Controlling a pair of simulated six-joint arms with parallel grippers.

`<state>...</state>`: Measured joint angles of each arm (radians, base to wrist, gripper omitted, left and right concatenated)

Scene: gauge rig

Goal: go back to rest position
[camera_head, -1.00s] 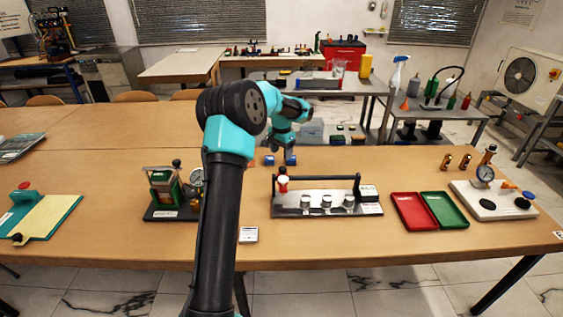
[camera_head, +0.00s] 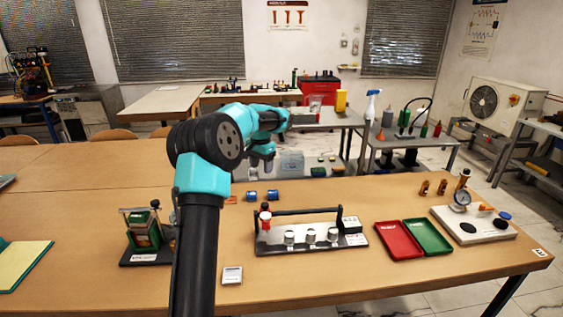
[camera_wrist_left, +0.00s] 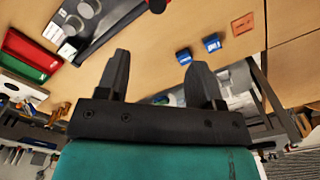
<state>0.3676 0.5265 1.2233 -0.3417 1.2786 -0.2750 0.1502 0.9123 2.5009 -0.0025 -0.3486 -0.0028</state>
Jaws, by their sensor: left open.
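My left arm rises from the bottom of the head view and bends to the right. Its gripper (camera_head: 262,166) hangs above the far side of the table (camera_head: 110,190), behind two small blue blocks (camera_head: 272,195). In the left wrist view the two dark fingers of the left gripper (camera_wrist_left: 158,64) stand wide apart with nothing between them. The blue blocks (camera_wrist_left: 212,43) also show there, beyond the right finger and apart from it. My right gripper is in neither view.
A metal fixture with a black handle (camera_head: 310,236) stands on the table. Red (camera_head: 398,241) and green (camera_head: 428,236) trays lie right of it, then a white gauge base (camera_head: 480,230). A green device (camera_head: 143,232) stands left of my arm, which partly hides it.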

